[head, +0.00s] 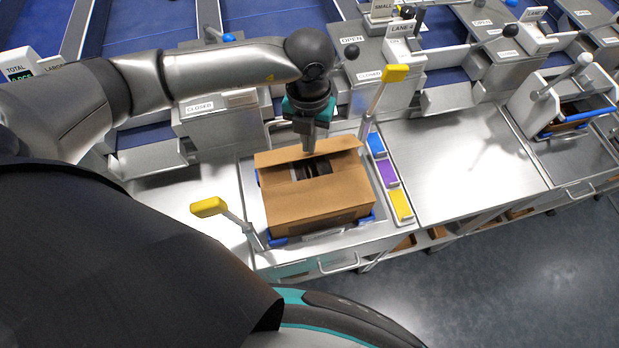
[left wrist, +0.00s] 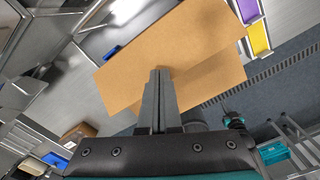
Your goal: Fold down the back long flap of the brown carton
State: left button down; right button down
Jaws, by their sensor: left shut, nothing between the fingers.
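The brown carton (head: 320,203) stands on a metal bench, its front flap lying over the front part of its top. Its back long flap (head: 276,157) is raised at a slant along the far side. A gap between the flaps shows a dark inside. My left gripper (head: 306,150) points down at the middle of the back flap, shut and empty. In the left wrist view the shut fingers (left wrist: 159,75) lie over the brown cardboard (left wrist: 190,45); whether they touch it I cannot tell. My right gripper is not in view.
Yellow-ended levers stand left (head: 208,207) and behind right (head: 396,73) of the carton. Blue, purple and yellow bins (head: 388,174) line its right side. A closed-lane housing (head: 215,118) stands behind. The metal top (head: 455,165) farther right is clear.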

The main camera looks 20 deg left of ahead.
pick_arm(q)
jog(key=shift+f+b, duration=2.05)
jog(key=shift+f, duration=0.3)
notch_tip(320, 180, up, 11)
jog(key=p, duration=0.8)
jog(key=shift+p, duration=0.3)
